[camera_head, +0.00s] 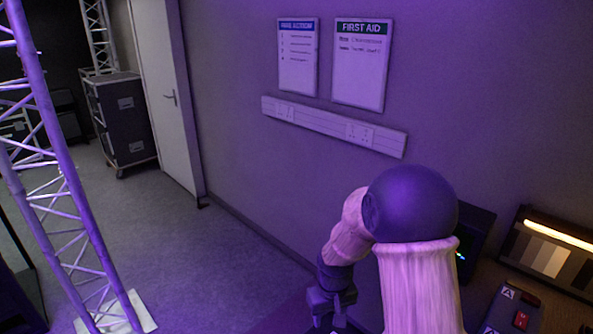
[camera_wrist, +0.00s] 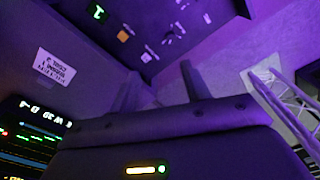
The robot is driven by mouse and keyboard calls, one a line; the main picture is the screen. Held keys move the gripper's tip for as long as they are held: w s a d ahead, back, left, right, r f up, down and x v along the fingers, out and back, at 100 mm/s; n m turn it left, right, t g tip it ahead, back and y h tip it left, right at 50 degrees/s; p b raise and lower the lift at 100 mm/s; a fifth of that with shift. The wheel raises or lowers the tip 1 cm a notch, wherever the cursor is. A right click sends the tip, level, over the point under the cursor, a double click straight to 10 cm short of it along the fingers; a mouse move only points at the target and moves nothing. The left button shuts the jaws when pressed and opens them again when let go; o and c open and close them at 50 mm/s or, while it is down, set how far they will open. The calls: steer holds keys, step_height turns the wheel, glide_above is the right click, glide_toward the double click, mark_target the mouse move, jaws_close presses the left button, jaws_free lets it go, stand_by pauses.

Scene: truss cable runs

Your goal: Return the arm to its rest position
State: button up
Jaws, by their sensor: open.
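My arm rises at the lower right of the head view and bends over to the left. My gripper (camera_head: 332,308) hangs at its end near the bottom edge, in front of the wall and floor, partly cut off. In the wrist view my gripper (camera_wrist: 160,85) shows two dark fingers standing apart, with nothing between them.
A truss (camera_head: 62,180) stands at the left on a white base plate (camera_head: 130,312). A wheeled case (camera_head: 122,122) is by the white door (camera_head: 160,95). A dark equipment box (camera_head: 475,238) and a lit panel (camera_head: 550,250) are at the right. The middle floor (camera_head: 200,260) is clear.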

steer(key=s+d+r+m+t, duration=0.1)
steer(key=s+d+r, duration=0.2)
steer(key=s, duration=0.3)
steer(key=s+d+r+m+t, duration=0.1)
steer(key=s+d+r+m, duration=0.1)
steer(key=s+d+r, duration=0.2)
steer(key=s+r, duration=0.2)
steer(key=s, duration=0.1)
steer(key=shift+s, duration=0.15)
